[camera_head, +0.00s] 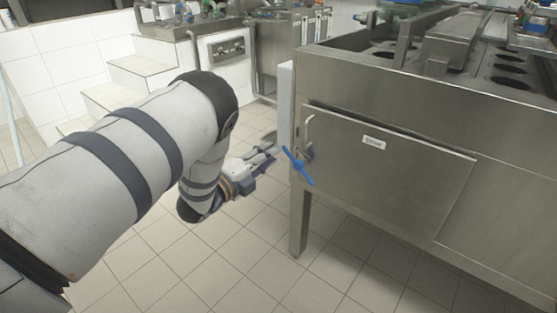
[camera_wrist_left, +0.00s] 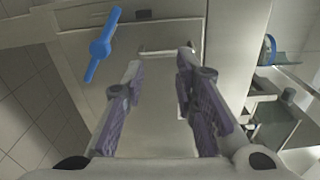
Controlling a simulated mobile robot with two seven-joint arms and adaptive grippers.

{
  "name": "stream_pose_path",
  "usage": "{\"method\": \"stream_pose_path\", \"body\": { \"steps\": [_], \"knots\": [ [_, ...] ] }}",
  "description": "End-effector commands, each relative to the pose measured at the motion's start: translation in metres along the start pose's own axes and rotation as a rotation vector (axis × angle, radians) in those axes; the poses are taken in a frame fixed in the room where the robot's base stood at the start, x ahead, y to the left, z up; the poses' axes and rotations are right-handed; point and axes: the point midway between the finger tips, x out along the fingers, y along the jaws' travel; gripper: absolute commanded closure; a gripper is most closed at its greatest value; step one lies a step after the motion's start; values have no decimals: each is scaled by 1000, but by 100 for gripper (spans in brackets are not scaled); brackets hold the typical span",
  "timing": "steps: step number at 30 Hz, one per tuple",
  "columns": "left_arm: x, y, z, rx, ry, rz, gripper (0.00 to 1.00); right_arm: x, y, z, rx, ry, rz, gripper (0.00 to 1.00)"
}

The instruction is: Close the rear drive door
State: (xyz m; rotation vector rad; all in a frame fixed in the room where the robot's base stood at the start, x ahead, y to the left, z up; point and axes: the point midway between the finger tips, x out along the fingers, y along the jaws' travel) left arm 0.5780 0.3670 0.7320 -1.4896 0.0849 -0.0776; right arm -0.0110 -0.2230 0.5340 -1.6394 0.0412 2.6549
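The steel machine has a flat metal door (camera_head: 390,170) with a small label (camera_head: 374,141) on its long side. A curved handle (camera_head: 308,136) sits at the door's left edge. I cannot tell whether this door is fully flush or slightly ajar. A blue lever (camera_head: 297,167) is at the machine's left corner; a blue lever (camera_wrist_left: 102,48) also shows at the upper left in the left wrist view. My left gripper (camera_head: 272,153) is just left of the corner, near the blue lever. My right gripper is out of view.
A pale panel (camera_head: 285,105) stands at the machine's left end, close to my gripper. A machine leg (camera_head: 299,225) reaches the tiled floor below. White tiled steps (camera_head: 145,68) and a steel cabinet (camera_head: 277,50) are behind. The floor (camera_head: 235,260) in front is clear.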

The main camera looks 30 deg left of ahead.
Motion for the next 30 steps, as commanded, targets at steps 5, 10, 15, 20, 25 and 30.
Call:
{"method": "stream_pose_path", "body": {
  "steps": [5,10,15,20,25,30],
  "knots": [
    [3,114,-39,291,-10,42,68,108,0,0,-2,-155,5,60],
    [10,137,-54,524,-37,23,68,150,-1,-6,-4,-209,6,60],
    [20,129,-56,589,-50,7,68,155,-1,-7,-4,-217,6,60],
    [56,128,-54,585,-50,4,68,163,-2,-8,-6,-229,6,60],
    [99,130,-52,584,-49,7,68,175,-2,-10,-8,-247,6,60],
    [125,128,-50,584,-49,9,68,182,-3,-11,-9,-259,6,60]
  ]
}}
